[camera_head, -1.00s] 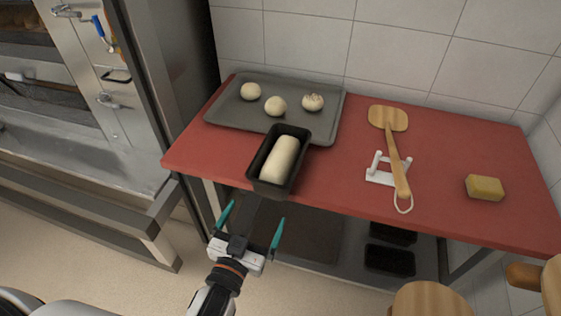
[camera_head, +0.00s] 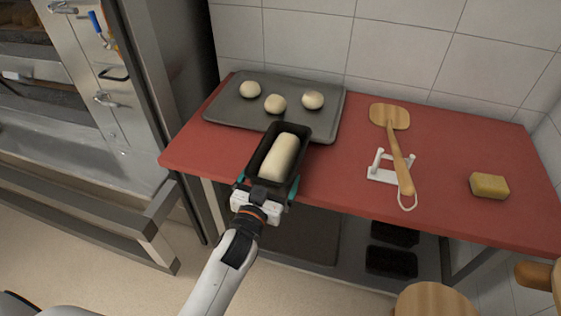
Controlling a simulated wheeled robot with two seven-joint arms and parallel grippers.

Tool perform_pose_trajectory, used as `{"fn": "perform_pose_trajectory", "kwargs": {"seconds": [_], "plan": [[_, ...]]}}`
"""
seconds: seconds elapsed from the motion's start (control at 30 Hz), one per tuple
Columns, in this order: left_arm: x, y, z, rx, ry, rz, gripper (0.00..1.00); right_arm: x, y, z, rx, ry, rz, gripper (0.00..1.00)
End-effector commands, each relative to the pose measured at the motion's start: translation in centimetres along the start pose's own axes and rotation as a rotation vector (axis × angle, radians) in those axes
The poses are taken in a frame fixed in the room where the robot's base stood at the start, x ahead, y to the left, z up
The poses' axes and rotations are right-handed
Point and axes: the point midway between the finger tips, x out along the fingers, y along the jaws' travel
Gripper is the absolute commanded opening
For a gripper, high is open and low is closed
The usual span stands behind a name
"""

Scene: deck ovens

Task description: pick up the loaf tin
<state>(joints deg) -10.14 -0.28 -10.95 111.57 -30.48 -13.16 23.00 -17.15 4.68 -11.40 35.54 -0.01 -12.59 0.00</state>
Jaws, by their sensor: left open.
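The black loaf tin (camera_head: 255,158) holds a pale dough loaf (camera_head: 279,157). It sits on the red worktop near the front edge, its far end by the grey baking tray. My left gripper (camera_head: 267,184) is open at the near end of the tin. One teal finger shows on each side of that end. Whether the fingers touch the tin walls, I cannot tell. My right gripper is not in view.
The grey tray (camera_head: 227,111) with 3 dough balls lies behind the tin. More black tins (camera_head: 391,261) are on the lower shelf. The oven stands left.

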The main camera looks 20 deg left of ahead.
Motion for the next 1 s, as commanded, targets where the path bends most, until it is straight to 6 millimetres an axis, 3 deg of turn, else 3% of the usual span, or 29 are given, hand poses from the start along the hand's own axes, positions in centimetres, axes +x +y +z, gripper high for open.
{"fn": "perform_pose_trajectory", "kwargs": {"seconds": [0.13, 0.4, 0.73, 1.0], "plan": [[0.0, 0.0, 0.0, 0.0, 0.001, 0.0, 1.0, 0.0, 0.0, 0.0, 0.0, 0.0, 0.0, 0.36], [-0.1, 0.0, 0.0, -0.001, 0.001, 0.0, 0.56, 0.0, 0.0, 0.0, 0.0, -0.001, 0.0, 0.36], [0.0, 0.1, 1.2, -0.001, -0.007, -0.001, 0.56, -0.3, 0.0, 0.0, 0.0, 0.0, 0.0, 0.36], [0.0, 0.5, 6.4, -0.001, -0.011, -0.002, 0.56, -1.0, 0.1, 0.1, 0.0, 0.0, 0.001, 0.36]]}}
